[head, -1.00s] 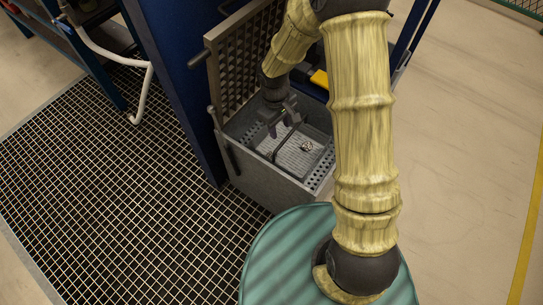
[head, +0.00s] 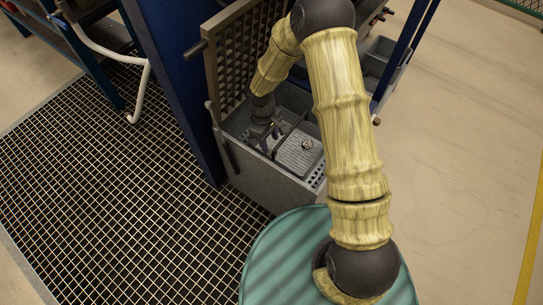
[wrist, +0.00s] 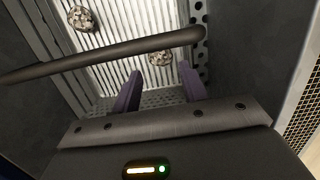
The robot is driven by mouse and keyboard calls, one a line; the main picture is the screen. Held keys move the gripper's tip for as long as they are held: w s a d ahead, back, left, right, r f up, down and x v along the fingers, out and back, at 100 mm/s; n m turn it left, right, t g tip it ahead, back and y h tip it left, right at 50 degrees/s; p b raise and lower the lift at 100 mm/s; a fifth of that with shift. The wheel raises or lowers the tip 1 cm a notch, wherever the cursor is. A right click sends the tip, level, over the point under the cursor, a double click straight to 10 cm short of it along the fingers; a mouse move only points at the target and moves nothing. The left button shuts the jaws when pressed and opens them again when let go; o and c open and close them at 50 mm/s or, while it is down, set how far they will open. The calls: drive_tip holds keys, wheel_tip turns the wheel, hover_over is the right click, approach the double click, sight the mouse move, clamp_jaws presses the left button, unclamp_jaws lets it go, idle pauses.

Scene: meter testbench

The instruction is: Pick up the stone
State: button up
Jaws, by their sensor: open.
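Two speckled grey-white stones lie on a ribbed light plate (wrist: 130,20) in the wrist view. One stone (wrist: 161,58) is near the centre, partly behind a dark bar; the other stone (wrist: 82,18) is at upper left, beyond the bar. In the head view one stone (head: 307,144) shows on the plate, right of my gripper (head: 264,140); I cannot tell which of the two it is. My gripper is open and empty, down inside the grey bin. Its purple-grey fingers (wrist: 160,74) point toward the central stone, apart from it.
The dark bar (wrist: 110,60) crosses between my fingers and much of the plate. The grey bin (head: 255,178) has walls around the plate and an upright perforated panel (head: 232,66) behind. A blue post (head: 180,90) stands left of it.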

sight(271, 151)
drive_tip(key=shift+d+f, duration=0.1)
drive_tip(key=shift+f, duration=0.8)
drive_tip(key=shift+s, duration=0.1)
wheel_tip(271, 151, down, 5)
drive_tip(key=b, duration=0.4)
drive_tip(key=shift+d+f, duration=0.1)
drive_tip(key=shift+d, duration=0.05)
drive_tip(key=shift+c, duration=0.4)
drive_tip(key=c, duration=0.7)
